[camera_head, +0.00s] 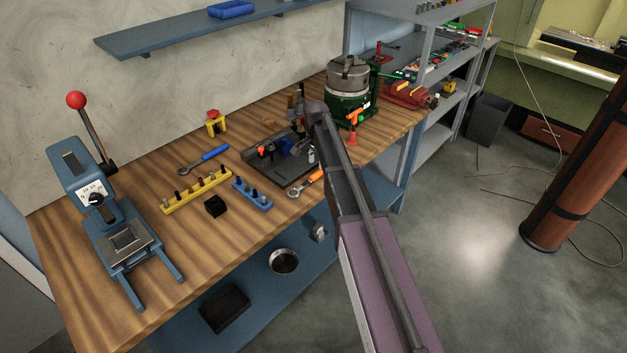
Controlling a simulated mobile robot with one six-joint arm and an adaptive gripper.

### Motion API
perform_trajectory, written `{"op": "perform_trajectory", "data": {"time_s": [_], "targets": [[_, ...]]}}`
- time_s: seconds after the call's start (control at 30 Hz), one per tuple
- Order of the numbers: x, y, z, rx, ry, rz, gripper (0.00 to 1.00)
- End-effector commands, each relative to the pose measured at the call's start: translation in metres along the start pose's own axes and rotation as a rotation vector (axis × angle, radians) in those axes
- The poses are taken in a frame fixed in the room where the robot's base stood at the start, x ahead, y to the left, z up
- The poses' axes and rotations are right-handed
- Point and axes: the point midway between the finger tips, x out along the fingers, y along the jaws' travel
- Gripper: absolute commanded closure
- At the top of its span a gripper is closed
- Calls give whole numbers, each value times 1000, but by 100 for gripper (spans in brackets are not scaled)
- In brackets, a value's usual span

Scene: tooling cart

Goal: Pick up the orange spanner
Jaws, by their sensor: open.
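The orange spanner (305,184) lies on the wooden bench near its front edge, just right of the blue rack. Its silver ring end points to the lower left, and its orange handle runs up to the right toward my arm. My arm rises from the bottom of the picture and passes close to the right of the handle. The arm covers part of the bench behind it. I cannot make out my gripper's fingers in this view.
A dark tray (264,176) with small parts lies just behind the spanner. A blue socket rack (252,196), yellow rack (196,192) and blue-handled spanner (203,159) lie left. A blue press (112,226) stands far left; a green machine (347,105) stands behind right.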

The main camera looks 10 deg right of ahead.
Motion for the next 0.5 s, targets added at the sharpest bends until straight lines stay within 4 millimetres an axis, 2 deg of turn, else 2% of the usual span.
{"op": "perform_trajectory", "data": {"time_s": [0.5], "targets": [[5, 1, 0, 1, 0, 0, 50]]}}
